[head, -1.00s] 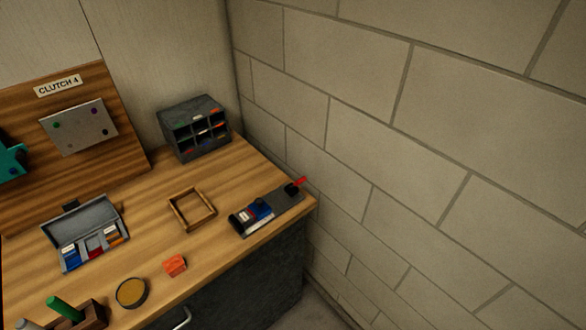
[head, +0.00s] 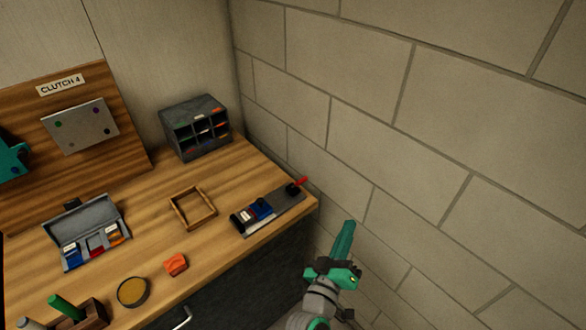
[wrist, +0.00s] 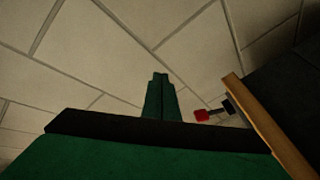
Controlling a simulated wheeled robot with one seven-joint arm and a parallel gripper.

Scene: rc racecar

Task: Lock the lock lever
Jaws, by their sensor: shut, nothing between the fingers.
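The lock lever (head: 298,184) is a red handle on a dark pivot. It sits at the right end of a grey base plate (head: 287,201) near the bench's right corner. A blue and black block (head: 255,213) sits at the plate's left part. My green gripper (head: 346,232) is to the right of the bench, in front of the block wall, apart from the lever. Its fingers are closed together and empty. In the wrist view my gripper (wrist: 161,80) points up the picture, and the red lever end (wrist: 201,115) shows to its right, beside the wooden bench edge.
The wooden bench (head: 225,245) holds a wooden frame (head: 178,208), an orange block (head: 176,264), an open grey case (head: 85,222), a round tin (head: 132,304) and a dark cubby organizer (head: 195,113). The block wall (head: 470,130) stands close on the right.

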